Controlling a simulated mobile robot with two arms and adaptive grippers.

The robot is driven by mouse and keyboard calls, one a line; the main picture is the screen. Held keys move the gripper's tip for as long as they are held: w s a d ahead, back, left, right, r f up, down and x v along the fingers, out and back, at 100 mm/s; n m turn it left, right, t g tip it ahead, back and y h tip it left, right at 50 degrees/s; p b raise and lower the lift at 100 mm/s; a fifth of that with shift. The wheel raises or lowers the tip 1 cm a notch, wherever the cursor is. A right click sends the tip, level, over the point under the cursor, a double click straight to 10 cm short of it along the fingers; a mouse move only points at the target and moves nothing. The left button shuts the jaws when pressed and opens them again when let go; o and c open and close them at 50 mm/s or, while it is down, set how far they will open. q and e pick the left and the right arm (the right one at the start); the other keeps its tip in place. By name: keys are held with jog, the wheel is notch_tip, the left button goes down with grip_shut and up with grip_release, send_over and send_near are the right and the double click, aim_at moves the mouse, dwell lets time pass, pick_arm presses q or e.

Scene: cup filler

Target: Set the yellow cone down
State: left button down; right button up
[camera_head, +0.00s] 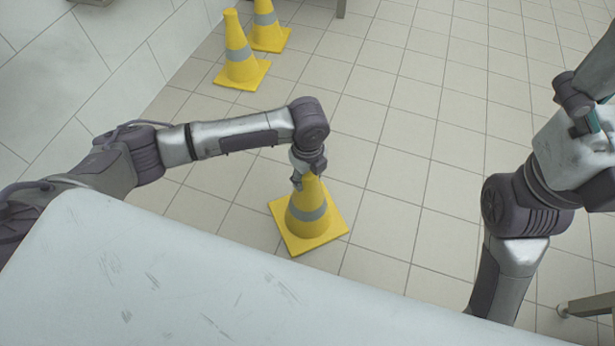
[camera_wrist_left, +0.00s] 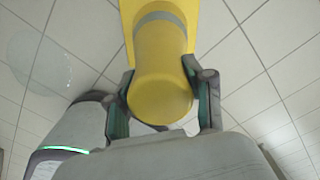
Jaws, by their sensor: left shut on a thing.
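The yellow cone (camera_head: 306,210) with a grey band is upright below my left arm in the head view. My left gripper (camera_head: 309,173) is shut on its top. In the left wrist view the cone (camera_wrist_left: 162,70) sits between the two fingers of the left gripper (camera_wrist_left: 163,100), one finger on each side. I cannot tell whether its square base touches the floor or hangs just above it. My right gripper (camera_head: 592,115) is partly in view at the right edge, away from the cone; its fingers do not show clearly.
Two other yellow cones, a nearer one (camera_head: 240,62) and a farther one (camera_head: 267,28), stand on the tiled floor (camera_head: 430,130) near the left wall (camera_head: 80,75). A metal leg (camera_head: 588,306) is at the lower right. The floor in the middle is clear.

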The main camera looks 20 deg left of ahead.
pick_arm(q)
jog(key=shift+c, duration=2.2)
grip_release()
jog(key=shift+f, duration=0.15)
